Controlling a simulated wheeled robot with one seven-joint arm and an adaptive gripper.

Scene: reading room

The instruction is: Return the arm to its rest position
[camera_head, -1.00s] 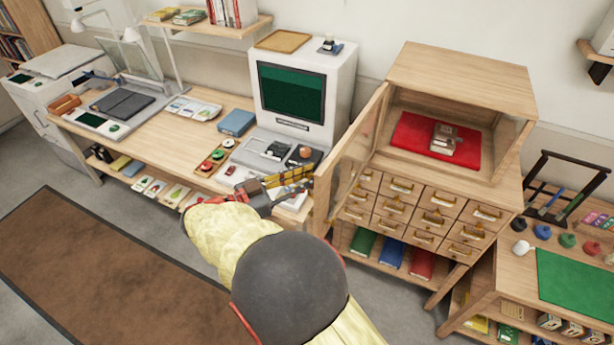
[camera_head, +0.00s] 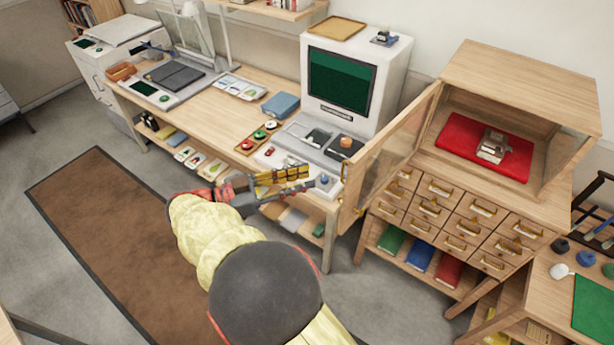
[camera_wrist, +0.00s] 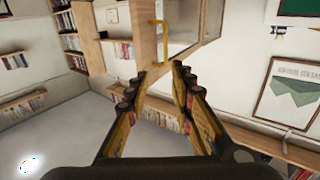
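My gripper (camera_head: 300,176) is at the end of my yellow-sleeved arm, in front of the desk's right end and left of the cabinet's open door. In the wrist view my gripper (camera_wrist: 165,72) shows its two yellow-and-black fingers spread apart with nothing between them. The open door's edge and yellow handle (camera_wrist: 163,40) appear beyond the fingertips in that view. The wooden cabinet (camera_head: 520,75) has its glazed door (camera_head: 390,150) swung open to the left. A small grey metal object (camera_head: 492,146) sits on a red mat (camera_head: 456,134) inside.
A side table (camera_head: 550,272) with a green mat stands at lower right. Floor around the brown rug (camera_head: 110,230) is clear.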

